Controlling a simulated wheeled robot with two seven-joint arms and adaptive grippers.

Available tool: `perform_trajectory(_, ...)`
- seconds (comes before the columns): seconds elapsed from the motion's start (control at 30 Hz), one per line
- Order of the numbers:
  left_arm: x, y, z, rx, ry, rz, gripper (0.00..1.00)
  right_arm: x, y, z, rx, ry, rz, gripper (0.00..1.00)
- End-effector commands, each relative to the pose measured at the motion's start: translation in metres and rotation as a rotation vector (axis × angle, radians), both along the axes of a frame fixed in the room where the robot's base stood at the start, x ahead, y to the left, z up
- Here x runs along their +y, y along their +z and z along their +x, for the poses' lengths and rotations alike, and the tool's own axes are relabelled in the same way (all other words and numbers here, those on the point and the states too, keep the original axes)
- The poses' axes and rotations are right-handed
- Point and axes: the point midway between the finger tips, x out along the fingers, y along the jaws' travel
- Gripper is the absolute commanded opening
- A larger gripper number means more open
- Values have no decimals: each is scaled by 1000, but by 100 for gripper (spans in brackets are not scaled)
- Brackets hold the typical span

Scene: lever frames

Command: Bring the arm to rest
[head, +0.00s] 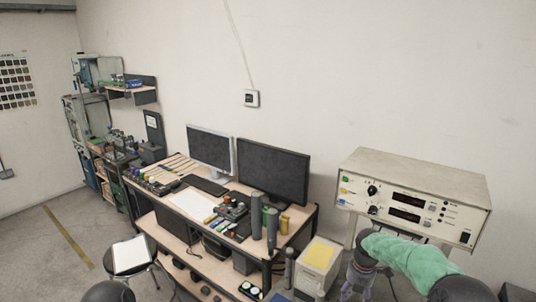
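My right arm, in a green sleeve, comes in from the lower right in the head view. It reaches in front of the instrument box and bends downward. My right gripper (355,287) hangs low near the bottom edge, beside a pale box with a yellow top. It is small and partly cut off, so I cannot tell whether its fingers are open or shut, and I see nothing held in it. A dark rounded part at the lower left seems to be mine. My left gripper is not in view.
A white instrument box (456,186) with displays and knobs stands close behind my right arm. The pale box (310,279) is left of the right gripper. A desk (303,217) holds two monitors, a keyboard (206,185) and grey cylinders. A stool (131,255) stands lower left.

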Motion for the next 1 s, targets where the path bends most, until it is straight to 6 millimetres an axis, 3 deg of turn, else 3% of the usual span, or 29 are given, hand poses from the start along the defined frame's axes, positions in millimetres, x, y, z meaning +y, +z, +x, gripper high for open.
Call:
perform_trajectory(0.47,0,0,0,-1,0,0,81,55,-89,-36,36,-401,117,61)
perform_trajectory(0.7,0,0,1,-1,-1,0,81,108,-163,-97,124,-879,214,61)
perform_trajectory(1.0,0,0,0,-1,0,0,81,161,-224,-202,286,-1589,262,61)
